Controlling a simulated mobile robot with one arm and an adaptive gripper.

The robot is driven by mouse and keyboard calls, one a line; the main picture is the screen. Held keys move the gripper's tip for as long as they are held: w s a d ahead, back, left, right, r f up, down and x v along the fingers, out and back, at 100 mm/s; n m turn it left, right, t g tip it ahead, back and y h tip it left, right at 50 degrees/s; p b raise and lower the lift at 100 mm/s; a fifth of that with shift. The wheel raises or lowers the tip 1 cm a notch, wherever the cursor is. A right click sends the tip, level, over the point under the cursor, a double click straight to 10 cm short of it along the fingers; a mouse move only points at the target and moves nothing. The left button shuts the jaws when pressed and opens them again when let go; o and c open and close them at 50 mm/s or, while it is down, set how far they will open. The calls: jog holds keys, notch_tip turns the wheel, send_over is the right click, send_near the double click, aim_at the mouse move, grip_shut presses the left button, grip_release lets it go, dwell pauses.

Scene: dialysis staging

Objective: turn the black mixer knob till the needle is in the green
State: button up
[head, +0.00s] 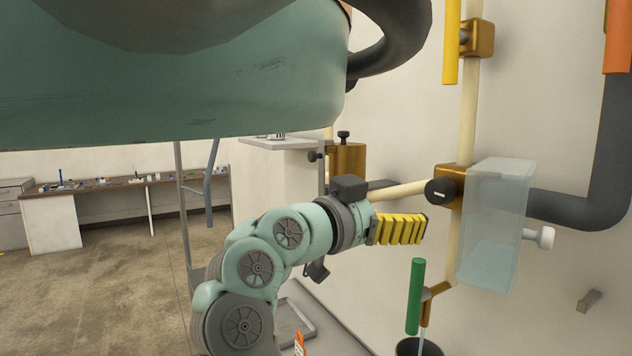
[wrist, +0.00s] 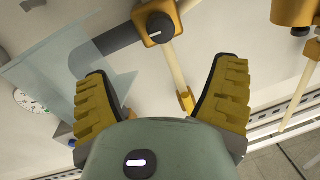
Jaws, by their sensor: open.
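The black mixer knob (head: 440,191) with a white mark sits on a brass valve body at the wall pipes. In the wrist view the knob (wrist: 160,27) is at top centre, ahead of and between my spread fingers. My gripper (head: 415,229) is to the left of and a little below the knob in the head view, apart from it. In the wrist view my gripper (wrist: 162,82) is open and empty, its yellow ribbed fingers wide apart. A white round gauge (wrist: 30,102) with some green shows at the left edge; its needle is too small to read.
A clear panel or box (head: 495,225) stands right beside the knob. A dark pipe (head: 560,207) runs to its right. A green handle (head: 415,295) hangs below, over a black bucket (head: 420,347). A yellow handle (head: 451,40) is above.

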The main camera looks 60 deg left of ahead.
aim_at(436, 190)
jog(key=w+p, duration=0.3)
jog(key=w, duration=0.1)
jog(key=w+p, duration=0.3)
jog(key=w, duration=0.1)
jog(key=w+p, duration=0.3)
jog(key=w, duration=0.2)
jog(key=shift+a+r, duration=0.25)
jog(key=shift+a, duration=0.05)
jog(key=shift+w+f+p, duration=0.25)
jog(key=shift+w+p, duration=0.1)
jog(key=shift+w, duration=0.35)
jog(key=shift+o, duration=0.2)
jog(key=shift+a, duration=0.1)
jog(key=c, duration=1.3)
